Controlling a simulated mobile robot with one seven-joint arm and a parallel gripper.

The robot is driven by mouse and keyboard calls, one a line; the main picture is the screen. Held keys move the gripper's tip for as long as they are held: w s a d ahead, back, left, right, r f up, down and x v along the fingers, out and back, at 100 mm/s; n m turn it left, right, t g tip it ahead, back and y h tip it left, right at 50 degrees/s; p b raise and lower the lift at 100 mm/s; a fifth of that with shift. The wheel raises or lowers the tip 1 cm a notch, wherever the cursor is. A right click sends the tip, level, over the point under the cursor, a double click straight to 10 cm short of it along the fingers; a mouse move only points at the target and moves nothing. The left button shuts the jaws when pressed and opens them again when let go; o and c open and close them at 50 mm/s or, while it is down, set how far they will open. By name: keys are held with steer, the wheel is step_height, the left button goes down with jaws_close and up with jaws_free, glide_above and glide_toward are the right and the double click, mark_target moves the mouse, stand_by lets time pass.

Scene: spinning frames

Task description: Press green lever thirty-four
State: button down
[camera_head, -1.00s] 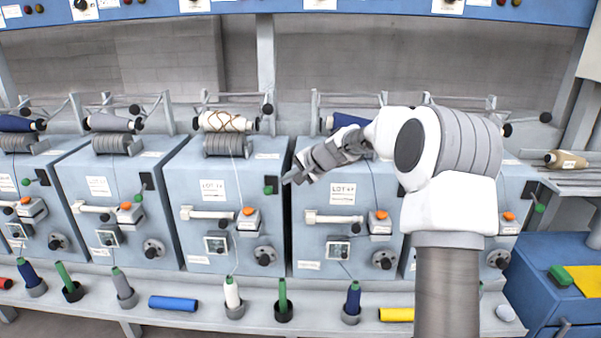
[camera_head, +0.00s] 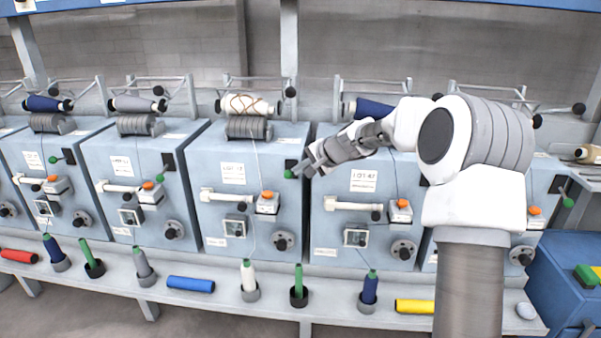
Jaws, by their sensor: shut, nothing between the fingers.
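A green-tipped lever (camera_head: 289,174) sits on a dark mount at the upper right of the middle blue machine's front. Similar green levers show on the machine to its left (camera_head: 160,178), on the far left machine (camera_head: 53,160) and at the far right (camera_head: 568,202). I cannot read a number thirty-four on any of them. My gripper (camera_head: 301,170) is shut and empty. Its tips are right beside the middle machine's lever, on its right; I cannot tell whether they touch it. My arm hides part of the machines on the right.
A row of blue winding machines (camera_head: 232,215) stands behind a grey shelf (camera_head: 225,304). The shelf holds upright spools, a blue tube (camera_head: 191,284) and a yellow tube (camera_head: 414,306). A blue cabinet (camera_head: 556,280) stands at the right. Orange knobs (camera_head: 267,195) stick out from the machine fronts.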

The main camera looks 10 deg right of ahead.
steer(key=shift+s+a+f+t+b, duration=0.15)
steer(key=shift+f+t+b, duration=0.3)
steer(key=shift+b, duration=1.35)
steer(key=shift+s+f+b, duration=0.1)
steer(key=shift+f+b, duration=0.05)
steer(key=shift+b, duration=0.2)
steer(key=f+b, duration=0.1)
steer(key=b, duration=0.1)
steer(key=f+b, duration=0.1)
steer(key=b, duration=0.1)
steer(key=shift+s+a+f, duration=0.1)
steer(key=shift+s, duration=0.3)
steer(key=shift+r+p, duration=0.55)
steer(key=shift+r, duration=0.25)
